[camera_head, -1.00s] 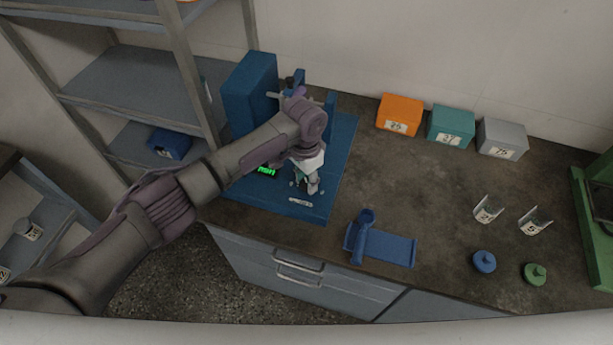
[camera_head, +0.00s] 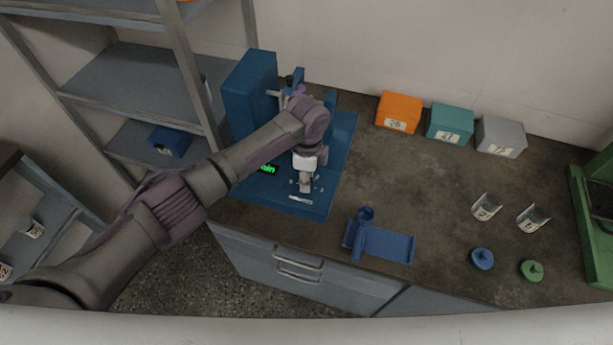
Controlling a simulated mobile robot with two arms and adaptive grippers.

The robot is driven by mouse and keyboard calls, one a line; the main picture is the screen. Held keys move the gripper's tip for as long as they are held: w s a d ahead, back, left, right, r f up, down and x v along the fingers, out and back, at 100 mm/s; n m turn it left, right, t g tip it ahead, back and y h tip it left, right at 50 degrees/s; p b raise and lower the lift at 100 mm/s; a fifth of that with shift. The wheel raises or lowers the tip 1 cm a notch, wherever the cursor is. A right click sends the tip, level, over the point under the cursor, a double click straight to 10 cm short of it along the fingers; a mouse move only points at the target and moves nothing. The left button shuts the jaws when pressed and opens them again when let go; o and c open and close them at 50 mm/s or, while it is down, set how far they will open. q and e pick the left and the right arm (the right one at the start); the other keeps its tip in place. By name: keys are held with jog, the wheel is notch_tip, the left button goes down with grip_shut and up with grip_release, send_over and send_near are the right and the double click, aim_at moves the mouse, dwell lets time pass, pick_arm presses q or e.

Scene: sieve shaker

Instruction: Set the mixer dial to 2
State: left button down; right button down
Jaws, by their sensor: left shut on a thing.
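The blue mixer (camera_head: 249,90) stands at the back left of the counter, with a flat blue base panel (camera_head: 338,150) reaching toward the front. A green lit display (camera_head: 269,169) shows on its front panel, partly covered by my arm. My left gripper (camera_head: 305,186) points down at the front panel, just right of the display, and is shut on the dial. The dial is mostly hidden by the fingers, and its setting cannot be read. White marks show around it, and a white label (camera_head: 301,200) lies just in front. My right gripper is not in view.
Orange (camera_head: 398,111), teal (camera_head: 449,123) and grey boxes (camera_head: 500,137) line the wall. A blue holder (camera_head: 383,244) lies at the counter's front edge. Two clear scoops, a blue knob (camera_head: 482,258) and a green knob (camera_head: 532,270) sit at right. The counter's middle is clear.

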pick_arm(q)
jog(key=shift+m, duration=0.8)
jog(key=c, duration=0.8)
grip_release()
jog(key=shift+o, duration=0.2)
notch_tip(320, 180, up, 12)
jog(key=shift+w, duration=0.2)
jog(key=shift+d, duration=0.1)
